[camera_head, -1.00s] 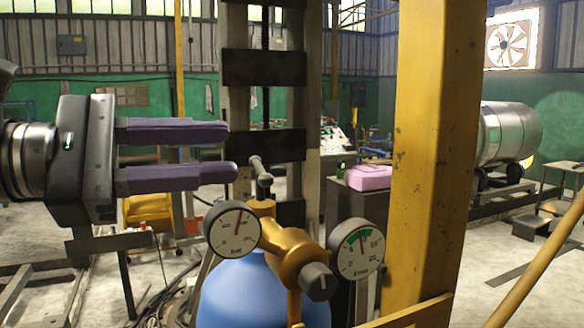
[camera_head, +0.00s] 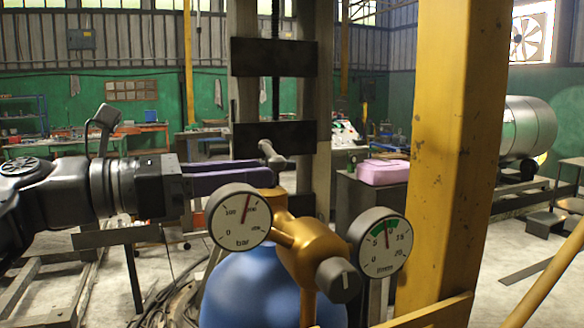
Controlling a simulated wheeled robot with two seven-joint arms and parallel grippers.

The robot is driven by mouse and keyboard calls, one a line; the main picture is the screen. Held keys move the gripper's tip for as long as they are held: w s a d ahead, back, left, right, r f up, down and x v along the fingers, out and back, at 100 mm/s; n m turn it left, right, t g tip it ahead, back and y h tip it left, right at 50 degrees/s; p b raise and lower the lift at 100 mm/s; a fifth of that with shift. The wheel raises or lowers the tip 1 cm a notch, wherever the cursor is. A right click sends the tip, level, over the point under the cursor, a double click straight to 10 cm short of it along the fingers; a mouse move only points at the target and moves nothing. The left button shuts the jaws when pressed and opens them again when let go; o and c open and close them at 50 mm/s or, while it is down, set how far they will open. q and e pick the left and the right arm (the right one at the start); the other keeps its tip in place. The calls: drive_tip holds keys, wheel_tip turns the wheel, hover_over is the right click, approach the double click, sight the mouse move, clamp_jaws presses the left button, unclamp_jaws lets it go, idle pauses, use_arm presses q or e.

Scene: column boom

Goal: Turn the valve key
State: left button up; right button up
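The valve key (camera_head: 272,154) is a small grey T-shaped handle. It stands on top of the brass valve body (camera_head: 312,248) of a blue cylinder (camera_head: 255,292). My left gripper (camera_head: 270,172) comes in from the left with its purple fingers level and pointing right. The fingertips are at the key's stem in the picture, just below its crossbar. The fingers nearly overlap from this angle, so their gap and any contact with the key cannot be told. My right gripper is not in view.
A left gauge (camera_head: 239,217) and a right gauge (camera_head: 380,247) flank the valve body, with a dark knob (camera_head: 338,280) between them. A yellow post (camera_head: 440,130) stands close on the right. A dark column frame (camera_head: 273,58) rises behind the key. A pink case (camera_head: 383,172) sits farther back.

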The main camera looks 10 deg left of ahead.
use_arm(q)
drive_tip(key=p+x, duration=0.1)
drive_tip(key=x, duration=0.5)
drive_tip(key=shift+d, duration=0.2)
drive_tip(key=shift+w, duration=0.1)
clamp_jaws()
